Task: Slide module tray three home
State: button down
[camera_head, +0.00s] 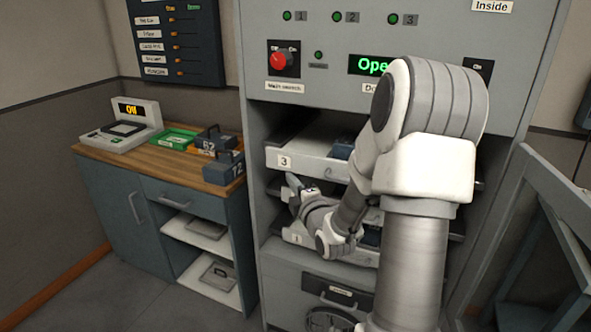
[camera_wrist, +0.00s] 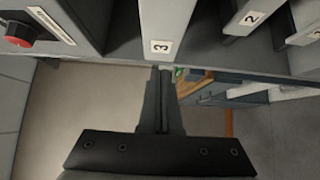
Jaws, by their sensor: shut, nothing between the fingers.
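Module tray three (camera_head: 310,165) is the pale top tray in the grey cabinet (camera_head: 252,200), marked with a "3" label. It stands out from its bay. In the wrist view its front end (camera_wrist: 163,20) reaches further out than the tray marked 2 (camera_wrist: 240,22). My gripper (camera_head: 293,184) is just below the left part of tray three's front in the head view. In the wrist view my gripper's fingers (camera_wrist: 160,72) are together, with their tips close to the "3" label. I cannot tell whether they touch the tray. My arm hides the right side of the trays.
Tray one (camera_head: 292,238) is lower in the cabinet, below my gripper. Above are a red main switch (camera_head: 281,60) and a green display (camera_head: 368,65). A wooden-topped bench (camera_head: 185,157) with numbered modules (camera_head: 222,170) stands left. A grey frame (camera_head: 552,200) stands right.

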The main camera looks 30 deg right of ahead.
aim_at(290, 163)
jog(key=shift+w+d, duration=0.85)
jog(key=shift+w, duration=0.35)
jog(key=shift+w+d, duration=0.85)
jog(key=shift+w, duration=0.3)
jog(key=w+d+b, duration=0.1)
jog(key=d, duration=0.1)
jog(key=w+d+b, duration=0.1)
jog(key=w+d, duration=0.1)
jog(key=w+d+b, duration=0.1)
jog(key=w+d, duration=0.1)
jog(key=d, duration=0.1)
jog(key=shift+w+f+b, duration=0.1)
jog(key=shift+w+b, duration=0.15)
jog(key=shift+b, duration=0.05)
jog(key=shift+w+d, duration=0.2)
jog(key=shift+d, duration=0.1)
jog(key=shift+d+r, duration=0.1)
jog(key=shift+r, duration=0.2)
